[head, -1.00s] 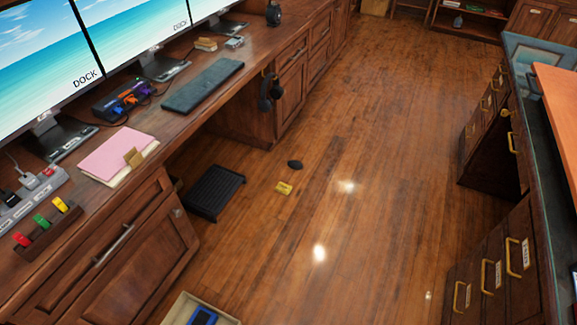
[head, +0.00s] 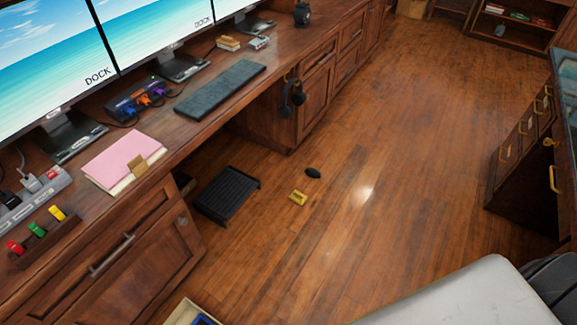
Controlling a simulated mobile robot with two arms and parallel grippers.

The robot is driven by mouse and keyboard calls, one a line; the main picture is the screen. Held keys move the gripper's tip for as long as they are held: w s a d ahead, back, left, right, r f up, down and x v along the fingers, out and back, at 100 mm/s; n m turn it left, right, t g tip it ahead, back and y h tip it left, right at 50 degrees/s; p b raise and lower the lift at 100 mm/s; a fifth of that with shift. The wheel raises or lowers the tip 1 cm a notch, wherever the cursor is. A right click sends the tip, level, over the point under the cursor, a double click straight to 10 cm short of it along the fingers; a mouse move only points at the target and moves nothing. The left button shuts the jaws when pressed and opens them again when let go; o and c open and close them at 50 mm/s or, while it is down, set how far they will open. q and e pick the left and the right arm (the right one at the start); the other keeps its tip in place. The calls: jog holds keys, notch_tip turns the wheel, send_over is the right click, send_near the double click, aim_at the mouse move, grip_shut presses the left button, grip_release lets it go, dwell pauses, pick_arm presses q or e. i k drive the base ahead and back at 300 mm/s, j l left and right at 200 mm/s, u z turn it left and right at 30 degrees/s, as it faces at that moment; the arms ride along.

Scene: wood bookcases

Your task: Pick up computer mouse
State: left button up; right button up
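A small dark oval object (head: 313,173), which looks like the computer mouse, lies on the wooden floor in the middle of the head view. It is just beyond a small yellow item (head: 298,198) and right of the black footrest. Neither gripper shows in the view. A pale grey rounded part at the bottom right looks like a piece of my own arm; its gripper is out of frame.
The desk (head: 185,128) runs along the left with a keyboard (head: 220,88), a pink folder (head: 122,160) and monitors. A black footrest (head: 227,194) stands on the floor beside it. Headphones (head: 290,98) hang at the desk edge. Drawers (head: 528,150) stand at right.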

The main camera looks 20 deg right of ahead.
aim_at(311, 172)
jog(key=i+l+u, duration=0.1)
jog(key=l, duration=0.25)
jog(key=i+l+u, duration=0.1)
jog(key=i+l, duration=0.15)
jog(key=i+l+u, duration=0.1)
jog(key=l, duration=0.4)
jog(key=i+l+u, duration=0.1)
jog(key=l, duration=0.3)
jog(key=i+l+u, duration=0.1)
jog(key=l, duration=0.3)
jog(key=i+l+u, duration=0.1)
jog(key=l, duration=0.3)
jog(key=i, duration=0.1)
